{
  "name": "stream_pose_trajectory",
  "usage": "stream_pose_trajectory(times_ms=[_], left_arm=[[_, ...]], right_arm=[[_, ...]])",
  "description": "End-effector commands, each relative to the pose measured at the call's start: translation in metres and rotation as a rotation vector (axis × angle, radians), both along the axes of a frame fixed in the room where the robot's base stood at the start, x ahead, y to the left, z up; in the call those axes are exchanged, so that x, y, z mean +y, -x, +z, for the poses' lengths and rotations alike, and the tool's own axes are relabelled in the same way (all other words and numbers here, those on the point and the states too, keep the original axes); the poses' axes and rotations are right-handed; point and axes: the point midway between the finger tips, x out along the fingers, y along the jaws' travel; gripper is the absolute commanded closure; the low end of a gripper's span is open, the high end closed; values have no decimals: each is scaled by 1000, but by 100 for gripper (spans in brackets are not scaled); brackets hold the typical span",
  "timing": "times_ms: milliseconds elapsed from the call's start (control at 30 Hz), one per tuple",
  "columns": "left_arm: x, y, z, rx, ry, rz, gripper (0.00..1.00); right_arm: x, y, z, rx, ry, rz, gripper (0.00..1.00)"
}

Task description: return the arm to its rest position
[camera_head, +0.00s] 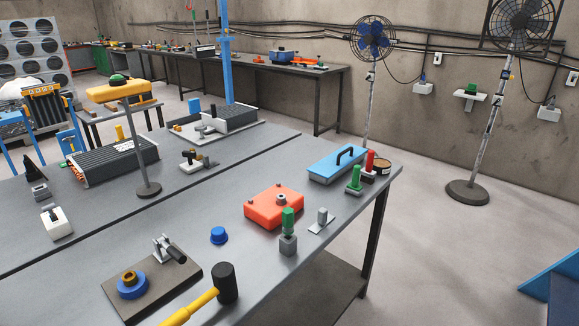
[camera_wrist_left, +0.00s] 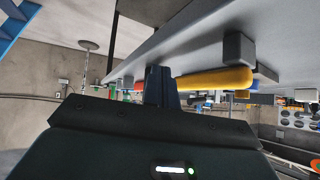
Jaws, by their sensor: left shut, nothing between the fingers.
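My left gripper (camera_wrist_left: 161,74) shows in the left wrist view, with its dark fingers together and nothing held between them. The yellow handle of a mallet (camera_wrist_left: 213,79) appears just beyond and to the right of the fingers; I cannot tell the exact gap. In the head view the same mallet (camera_head: 225,284) lies at the table's near edge, black head up and yellow handle running out of the bottom. Neither of my arms nor grippers shows in the head view. The right gripper is in neither view.
The grey workbench (camera_head: 235,180) carries an orange block (camera_head: 262,212), a blue case (camera_head: 336,167), a dark plate with a blue ring (camera_head: 132,286) and a lamp-like stand (camera_head: 146,170). A fan stand (camera_head: 488,130) is at the right.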

Motion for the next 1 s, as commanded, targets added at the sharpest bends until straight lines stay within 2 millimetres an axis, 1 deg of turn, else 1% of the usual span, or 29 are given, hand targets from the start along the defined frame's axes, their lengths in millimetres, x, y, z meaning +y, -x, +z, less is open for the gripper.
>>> stream_pose_trajectory(times_ms=[33, 200, 400, 567, 767, 1000], left_arm=[[1, 11, -6, 54, -5, 38, 100], [9, 43, -23, 215, -49, 108, 100], [15, 81, -37, 387, -68, 155, 100], [16, 112, -45, 522, -67, 179, 100], [6, 93, -63, 423, -44, 146, 100], [-10, 71, -86, 270, 9, 109, 100]], right_arm=[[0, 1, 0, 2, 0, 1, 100], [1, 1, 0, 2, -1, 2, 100], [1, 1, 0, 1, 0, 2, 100], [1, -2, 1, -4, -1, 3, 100], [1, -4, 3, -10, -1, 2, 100], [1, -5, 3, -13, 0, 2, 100]])
